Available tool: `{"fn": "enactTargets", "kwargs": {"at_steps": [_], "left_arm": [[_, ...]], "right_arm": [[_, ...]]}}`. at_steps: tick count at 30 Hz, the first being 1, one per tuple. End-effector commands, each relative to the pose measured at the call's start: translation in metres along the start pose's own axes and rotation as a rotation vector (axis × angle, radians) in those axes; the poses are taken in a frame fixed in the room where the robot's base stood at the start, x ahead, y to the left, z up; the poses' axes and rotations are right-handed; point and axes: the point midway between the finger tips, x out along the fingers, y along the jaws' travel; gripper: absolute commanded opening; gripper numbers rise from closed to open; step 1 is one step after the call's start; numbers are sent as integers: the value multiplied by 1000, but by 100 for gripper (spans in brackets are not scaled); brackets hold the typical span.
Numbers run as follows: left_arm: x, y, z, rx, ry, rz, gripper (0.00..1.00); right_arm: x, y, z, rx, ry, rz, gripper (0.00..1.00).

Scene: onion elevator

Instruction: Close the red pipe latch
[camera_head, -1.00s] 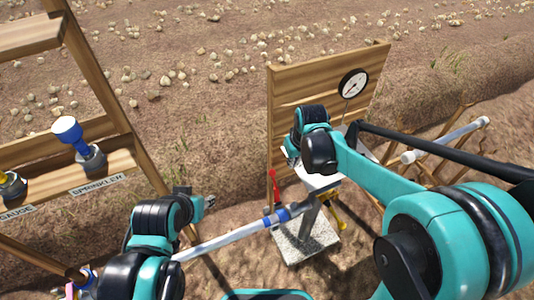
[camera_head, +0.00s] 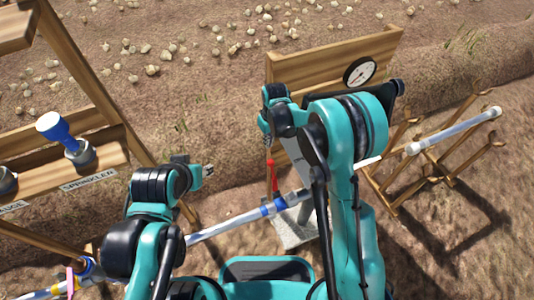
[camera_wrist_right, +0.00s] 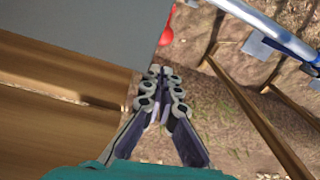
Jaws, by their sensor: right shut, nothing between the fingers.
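The red latch (camera_head: 272,176) stands upright beside the blue-banded joint of the white pipe (camera_head: 230,223), in front of the wooden panel. Its red end (camera_wrist_right: 166,34) shows at the top of the right wrist view, just beyond my fingertips and apart from them. My right gripper (camera_wrist_right: 160,72) is shut and empty, pointing down next to the grey plate. In the head view my right arm hides most of that gripper and part of the pipe. My left gripper (camera_head: 207,171) is left of the latch, above the pipe; its finger opening is too small to tell.
The wooden panel (camera_head: 385,45) with a round gauge (camera_head: 359,72) stands behind my right arm. A wooden shelf (camera_head: 40,175) with a blue sprinkler (camera_head: 56,128) is at the left. Wooden pipe supports (camera_head: 445,165) stand at the right. A concrete block (camera_head: 290,232) lies below the joint.

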Motion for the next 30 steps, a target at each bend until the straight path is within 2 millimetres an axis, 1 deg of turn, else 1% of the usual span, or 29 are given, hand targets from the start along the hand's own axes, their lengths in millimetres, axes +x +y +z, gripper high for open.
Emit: {"fn": "enactTargets", "kwargs": {"at_steps": [2, 5, 12, 15, 18, 23, 30], "left_arm": [[2, 0, 1, 0, 0, 0, 40], [6, 0, 4, 0, 0, 0, 40], [21, 0, 15, 0, 0, 0, 40], [26, 0, 18, 0, 0, 0, 40], [29, 0, 21, 0, 0, 0, 40], [32, 0, 23, 0, 0, 0, 40], [31, 0, 22, 0, 0, 0, 40]], "right_arm": [[4, 0, 0, 0, 0, 0, 0], [16, 0, 0, 0, 0, 0, 0], [61, 0, 0, 1, 1, 0, 0], [78, 0, 0, 1, 1, 0, 0], [89, 0, 0, 1, 1, 0, 0], [99, 0, 0, 1, 1, 0, 0], [100, 0, 0, 1, 1, 0, 0]]}}
